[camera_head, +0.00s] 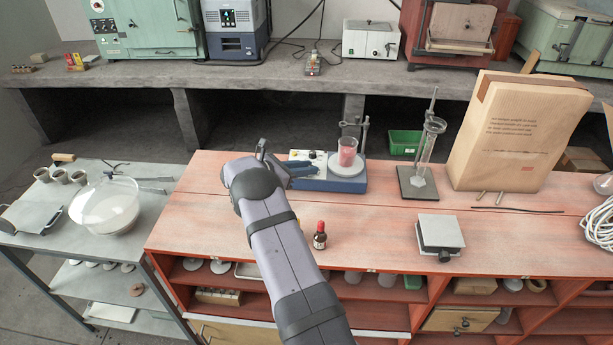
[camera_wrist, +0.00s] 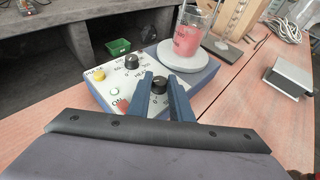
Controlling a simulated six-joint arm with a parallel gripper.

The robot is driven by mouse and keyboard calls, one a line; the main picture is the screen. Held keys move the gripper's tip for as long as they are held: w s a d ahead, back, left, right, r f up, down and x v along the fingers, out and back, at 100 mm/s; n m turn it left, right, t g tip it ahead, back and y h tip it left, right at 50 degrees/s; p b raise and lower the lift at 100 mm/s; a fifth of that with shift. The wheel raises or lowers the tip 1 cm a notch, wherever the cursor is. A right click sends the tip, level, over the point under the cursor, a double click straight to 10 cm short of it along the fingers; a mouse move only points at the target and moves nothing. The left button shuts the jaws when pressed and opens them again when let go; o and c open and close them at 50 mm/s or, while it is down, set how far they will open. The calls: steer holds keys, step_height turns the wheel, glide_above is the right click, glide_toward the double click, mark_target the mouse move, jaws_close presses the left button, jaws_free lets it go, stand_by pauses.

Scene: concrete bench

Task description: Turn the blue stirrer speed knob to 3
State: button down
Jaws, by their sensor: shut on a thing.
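The blue stirrer (camera_head: 347,185) stands on the red wooden bench, with a white panel and a round plate. In the wrist view, the stirrer (camera_wrist: 202,82) shows two black knobs. My gripper (camera_wrist: 160,88) is shut on the near black knob (camera_wrist: 159,84), one blue finger on each side. The far black knob (camera_wrist: 132,61) stands free, with a printed scale around it. The fingers hide part of the near knob's scale, and I cannot read its setting.
A beaker of pink liquid (camera_head: 347,151) stands on the stirrer's plate. In the wrist view, a yellow button (camera_wrist: 97,75) and a green-lit switch (camera_wrist: 115,91) are on the panel. A small dark bottle (camera_head: 320,240) stands nearer. A cylinder stand (camera_head: 418,188) is to the right.

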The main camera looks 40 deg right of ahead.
steer(key=m+g+b, duration=0.1)
steer(key=b, duration=0.1)
steer(key=shift+w+d+b, duration=0.15)
steer(key=shift+b, duration=0.2)
steer(key=shift+r+m+g+b, duration=0.15)
steer(key=shift+m+g+b, duration=0.15)
steer(key=shift+g+b, duration=0.1)
steer(key=c, duration=1.6)
jaws_free()
steer(key=shift+a, duration=0.5)
steer(key=shift+b+v, duration=1.15)
steer(key=shift+v, duration=2.15)
steer(key=shift+d+r, duration=0.15)
steer(key=shift+r, duration=0.05)
